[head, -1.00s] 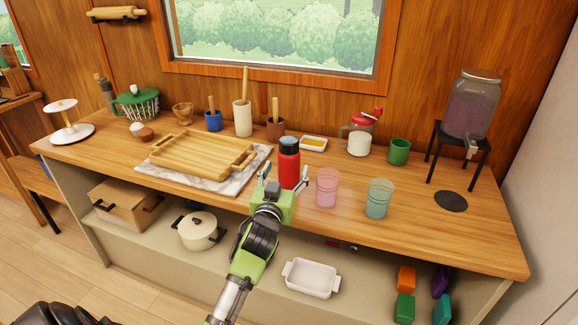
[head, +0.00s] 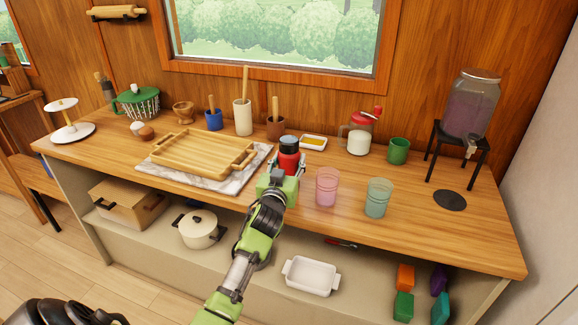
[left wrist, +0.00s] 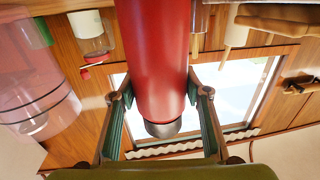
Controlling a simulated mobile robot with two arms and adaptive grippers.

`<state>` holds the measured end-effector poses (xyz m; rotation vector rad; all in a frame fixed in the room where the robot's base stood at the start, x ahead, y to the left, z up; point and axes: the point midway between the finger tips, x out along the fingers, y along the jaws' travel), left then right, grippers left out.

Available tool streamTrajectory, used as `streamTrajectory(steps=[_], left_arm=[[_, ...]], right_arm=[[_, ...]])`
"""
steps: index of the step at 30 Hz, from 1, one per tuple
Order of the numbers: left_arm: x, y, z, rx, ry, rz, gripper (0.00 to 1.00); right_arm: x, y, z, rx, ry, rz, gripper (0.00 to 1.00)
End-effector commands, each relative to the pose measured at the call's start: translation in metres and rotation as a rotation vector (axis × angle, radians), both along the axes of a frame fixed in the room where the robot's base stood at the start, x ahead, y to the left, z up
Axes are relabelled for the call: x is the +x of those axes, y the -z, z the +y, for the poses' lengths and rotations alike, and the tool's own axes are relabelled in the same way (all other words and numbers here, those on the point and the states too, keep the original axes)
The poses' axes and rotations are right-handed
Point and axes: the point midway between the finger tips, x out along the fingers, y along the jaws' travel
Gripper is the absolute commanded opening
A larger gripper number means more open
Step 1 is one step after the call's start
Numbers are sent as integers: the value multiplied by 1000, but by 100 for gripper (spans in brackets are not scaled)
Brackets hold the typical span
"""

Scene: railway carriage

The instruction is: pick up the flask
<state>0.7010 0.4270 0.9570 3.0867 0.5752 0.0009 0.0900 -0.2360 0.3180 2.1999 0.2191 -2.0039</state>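The flask (head: 289,160) is a red upright bottle with a black cap. It stands on the wooden counter, just right of the marble board. My left gripper (head: 286,170) is at the flask from the front, with one finger on each side of it. In the left wrist view, which is upside down, the red body of the flask (left wrist: 155,60) stands between the two spread fingers (left wrist: 158,90). I cannot tell if the fingers touch it. The gripper hides the flask's lower part in the head view. My right gripper is not in view.
A pink glass (head: 327,186) stands close to the right of the flask, with a teal glass (head: 378,198) beyond it. A wooden tray (head: 200,154) on the marble board (head: 226,184) lies to the left.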

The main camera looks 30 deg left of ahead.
Motion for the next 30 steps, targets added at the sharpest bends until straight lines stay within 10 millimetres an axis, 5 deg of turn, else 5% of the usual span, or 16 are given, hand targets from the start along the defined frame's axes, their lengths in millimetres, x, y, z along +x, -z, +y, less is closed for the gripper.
streamTrajectory(steps=[11,19,30], left_arm=[[0,-5,0,3,0,-4,6],[0,-34,0,4,0,-10,6],[-42,-101,57,11,-3,-3,6]], right_arm=[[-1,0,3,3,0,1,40],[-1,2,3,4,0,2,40],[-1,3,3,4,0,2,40]])
